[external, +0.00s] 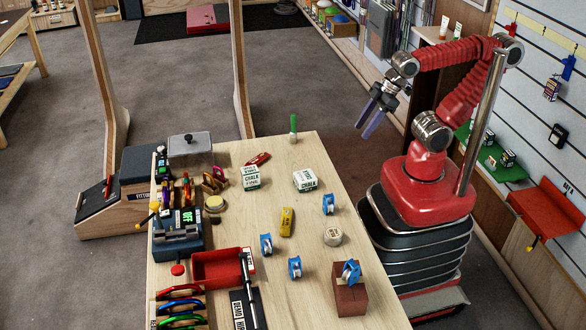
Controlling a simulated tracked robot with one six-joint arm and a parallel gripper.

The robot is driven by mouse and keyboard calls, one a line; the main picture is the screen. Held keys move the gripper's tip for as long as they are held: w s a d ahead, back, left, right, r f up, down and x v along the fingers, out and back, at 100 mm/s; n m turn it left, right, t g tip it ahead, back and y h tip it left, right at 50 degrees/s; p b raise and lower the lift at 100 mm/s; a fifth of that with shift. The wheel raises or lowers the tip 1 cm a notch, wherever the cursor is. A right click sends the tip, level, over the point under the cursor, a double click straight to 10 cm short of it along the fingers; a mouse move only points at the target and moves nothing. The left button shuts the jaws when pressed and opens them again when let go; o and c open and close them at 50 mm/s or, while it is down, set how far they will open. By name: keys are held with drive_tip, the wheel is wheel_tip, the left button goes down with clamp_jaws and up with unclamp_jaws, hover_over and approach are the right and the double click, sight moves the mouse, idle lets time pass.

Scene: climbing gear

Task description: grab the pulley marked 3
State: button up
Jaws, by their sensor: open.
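Several blue pulleys are on the wooden table (308,150). One pulley (328,203) is near the right edge. One pulley (266,244) is near the middle, and another pulley (295,268) is just below and right of it. One more pulley (350,272) rests on top of a reddish-brown block (351,299). Their markings are too small to read, so I cannot tell which is marked 3. My gripper (365,130) is open and empty, pointing down and left. It is raised beyond the table's right edge, apart from all the pulleys.
Two white chalk boxes (252,177) (305,180), a yellow item (287,221) and a roll of tape (332,236) lie among the pulleys. A red tray (222,268), carabiners (181,306) and a dark blue device (178,237) crowd the left side. A green upright item (294,127) stands at the far edge.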

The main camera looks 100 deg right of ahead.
drive_tip(key=shift+o, duration=0.4)
drive_tip(key=w+a+f+m+g+y, duration=0.1)
drive_tip(key=w+a+m+g+y, duration=0.1)
drive_tip(key=w+m+y, duration=0.2)
drive_tip(key=w+a+f+m+g+y, duration=0.2)
drive_tip(key=w+a+m+y, duration=0.1)
drive_tip(key=w+m+y, duration=0.2)
drive_tip(key=w+a+f+m+g+y, duration=0.2)
drive_tip(key=w+a+m+y, duration=0.1)
drive_tip(key=w+m, duration=0.5)
drive_tip(key=shift+w+a+f+m+y, duration=0.15)
drive_tip(key=shift+w+y, duration=0.25)
drive_tip(key=shift+w, duration=0.3)
drive_tip(key=shift+w+a+f+m+y, duration=0.15)
drive_tip(key=shift+w+y, duration=0.25)
drive_tip(key=shift+w, duration=0.25)
approach(329, 203)
drive_tip(key=x, duration=0.3)
drive_tip(key=shift+s+f, duration=0.15)
drive_tip(key=shift+s, duration=0.05)
